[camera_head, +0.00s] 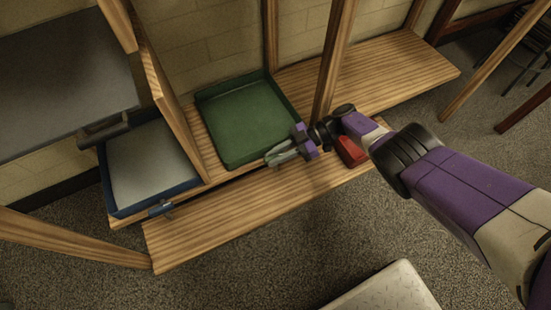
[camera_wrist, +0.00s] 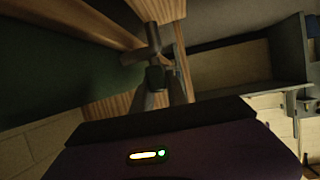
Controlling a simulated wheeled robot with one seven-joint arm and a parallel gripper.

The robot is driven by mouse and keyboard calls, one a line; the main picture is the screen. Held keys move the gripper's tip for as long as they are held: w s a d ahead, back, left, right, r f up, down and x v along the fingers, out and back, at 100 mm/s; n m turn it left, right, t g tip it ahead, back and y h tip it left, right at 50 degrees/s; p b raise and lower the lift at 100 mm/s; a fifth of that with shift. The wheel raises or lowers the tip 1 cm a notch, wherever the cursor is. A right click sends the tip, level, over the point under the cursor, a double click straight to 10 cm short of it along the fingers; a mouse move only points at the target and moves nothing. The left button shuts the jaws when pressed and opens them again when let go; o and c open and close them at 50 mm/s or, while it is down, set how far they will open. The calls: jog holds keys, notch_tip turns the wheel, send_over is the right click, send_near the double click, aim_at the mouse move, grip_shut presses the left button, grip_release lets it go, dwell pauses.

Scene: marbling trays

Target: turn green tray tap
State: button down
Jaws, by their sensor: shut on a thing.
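The green tray (camera_head: 235,135) sits on the wooden shelf in the head view, left of my arm. My gripper (camera_head: 277,154) is at the tray's front right corner, low against its front edge. In the wrist view, my gripper (camera_wrist: 157,80) is shut on the tap (camera_wrist: 153,42), a grey piece with crossing arms. The green tray also shows in the wrist view (camera_wrist: 50,80), to the left of the tap. In the head view, the gripper hides the tap. How far the tap is turned cannot be told.
A blue tray (camera_head: 110,185) with pale contents stands at the left, with its own tap (camera_head: 160,208) in front. Wooden posts (camera_head: 333,60) rise close to my wrist. A red object (camera_head: 351,151) lies right beside my forearm. A lower wooden board (camera_head: 210,220) runs in front.

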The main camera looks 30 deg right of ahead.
aim_at(275, 156)
jog(key=shift+a, duration=0.15)
jog(key=c, duration=1.3)
grip_release()
notch_tip(275, 156, up, 20)
jog(key=p, duration=1.9)
